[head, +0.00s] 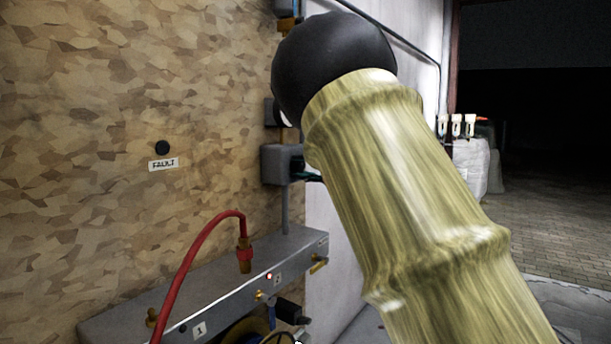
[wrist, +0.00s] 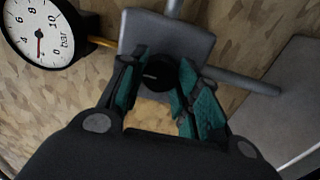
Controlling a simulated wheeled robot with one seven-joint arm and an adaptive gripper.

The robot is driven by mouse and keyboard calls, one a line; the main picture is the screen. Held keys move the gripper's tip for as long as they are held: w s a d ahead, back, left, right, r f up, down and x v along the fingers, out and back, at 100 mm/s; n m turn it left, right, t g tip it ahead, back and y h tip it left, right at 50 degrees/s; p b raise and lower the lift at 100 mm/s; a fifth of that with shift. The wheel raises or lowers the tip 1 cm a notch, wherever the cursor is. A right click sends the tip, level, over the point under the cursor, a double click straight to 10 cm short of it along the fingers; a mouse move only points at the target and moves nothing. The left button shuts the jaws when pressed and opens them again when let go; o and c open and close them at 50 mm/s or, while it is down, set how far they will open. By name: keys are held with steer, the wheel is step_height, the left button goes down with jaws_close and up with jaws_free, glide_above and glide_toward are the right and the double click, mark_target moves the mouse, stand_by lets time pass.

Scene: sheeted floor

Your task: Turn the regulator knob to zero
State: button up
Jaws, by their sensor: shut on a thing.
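The regulator is a grey box on a pipe, seen in the wrist view (wrist: 190,38) and on the wall in the head view (head: 276,165). Its round black knob (wrist: 157,73) has a pale line mark and sits between the teal finger pads. My gripper (wrist: 160,88) is shut on the knob, with a pad on each side. In the head view only bits of teal finger show beside the box; my arm hides most of the gripper. A round white bar gauge (wrist: 40,32) with a red needle is at upper left; its exact reading is unclear.
A grey bench unit (head: 235,285) with a red hose (head: 190,250) and brass fittings stands below the regulator. A FAULT label (head: 163,164) is on the patterned board at left. Pale containers (head: 470,155) stand at right, by open paved floor.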

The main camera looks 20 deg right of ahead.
steer(key=shift+d+r, duration=0.1)
stand_by(0.3)
steer(key=o, duration=1)
steer(key=v, duration=1.2)
steer(key=shift+w, duration=0.1)
